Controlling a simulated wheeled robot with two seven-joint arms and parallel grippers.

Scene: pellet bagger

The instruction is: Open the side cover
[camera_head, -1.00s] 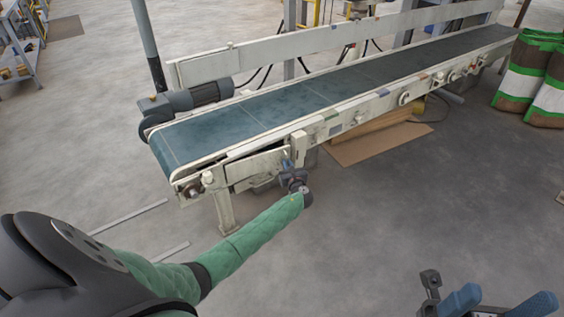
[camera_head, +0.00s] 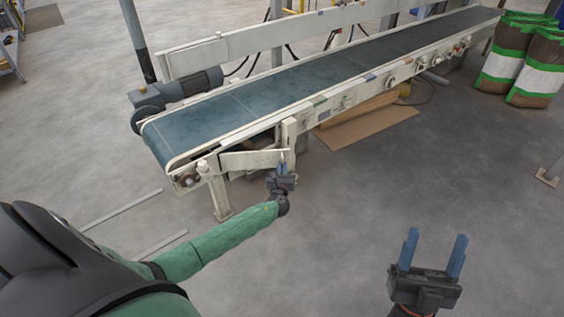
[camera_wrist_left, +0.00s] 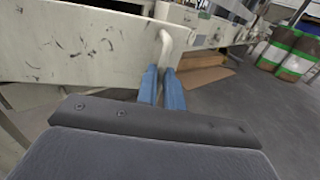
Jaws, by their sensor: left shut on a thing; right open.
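The side cover (camera_head: 245,160) is a pale panel at the near end of the conveyor's side. It stands swung outward at an angle, with a dark gap between it and the frame. In the left wrist view the scuffed cover (camera_wrist_left: 75,45) fills the upper left, with a pale bent handle (camera_wrist_left: 166,42) at its right edge. My left gripper (camera_head: 283,163) is at the cover's free end. Its blue fingers (camera_wrist_left: 162,78) are shut on the handle, whose lower part they hide. My right gripper (camera_head: 436,242) is open and empty above the floor, away from the conveyor.
The conveyor (camera_head: 290,87) with its blue-green belt runs toward the back right. A motor (camera_head: 190,85) sits on its far side. Cardboard (camera_head: 365,127) lies under the frame. Filled bags (camera_head: 510,65) stand at the right. The floor in front is clear.

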